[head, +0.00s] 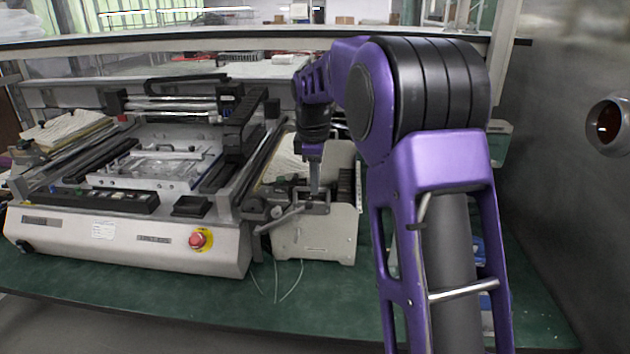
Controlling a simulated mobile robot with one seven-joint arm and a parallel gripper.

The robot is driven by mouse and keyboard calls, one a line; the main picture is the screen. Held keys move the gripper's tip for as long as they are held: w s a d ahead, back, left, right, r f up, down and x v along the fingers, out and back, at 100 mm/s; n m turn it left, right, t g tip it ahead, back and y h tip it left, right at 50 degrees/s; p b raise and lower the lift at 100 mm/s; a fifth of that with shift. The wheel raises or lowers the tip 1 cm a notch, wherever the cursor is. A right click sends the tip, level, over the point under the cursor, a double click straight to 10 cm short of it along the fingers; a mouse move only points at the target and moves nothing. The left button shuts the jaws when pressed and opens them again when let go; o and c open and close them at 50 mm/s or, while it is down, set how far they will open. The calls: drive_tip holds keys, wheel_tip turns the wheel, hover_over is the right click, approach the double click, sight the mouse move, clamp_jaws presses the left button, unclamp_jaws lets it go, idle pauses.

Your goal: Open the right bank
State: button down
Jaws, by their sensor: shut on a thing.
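The task's right bank is not labelled in view. The likeliest thing is the metal and black mechanism (284,212) on the right side of the bench machine, above a cream box-shaped housing (318,235). My gripper (314,188) points straight down at the right part of this mechanism. It is shut on a small dark part there. The fingertips are too small in the picture to show the exact hold. My purple arm covers the area just to the right of the housing.
The large machine (125,238) with a red button (198,239) fills the left of the green bench (210,308). Thin wires hang below the mechanism. A grey wall panel (565,190) with a round fitting (608,124) stands at the right. The front bench strip is mostly clear.

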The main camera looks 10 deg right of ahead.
drive_tip(key=d, duration=0.1)
drive_tip(key=s+d+p, duration=0.1)
drive_tip(key=d, duration=0.3)
drive_tip(key=shift+s+d, duration=0.15)
drive_tip(key=shift+s, duration=0.25)
drive_tip(key=c, duration=0.9)
unclamp_jaws()
drive_tip(key=s+r+p, duration=0.1)
drive_tip(key=r, duration=0.4)
drive_tip(key=s+r+p, duration=0.1)
drive_tip(key=r, duration=0.5)
drive_tip(key=s+a+r+p, duration=0.1)
drive_tip(key=r, duration=0.5)
drive_tip(key=shift+s+a, duration=0.1)
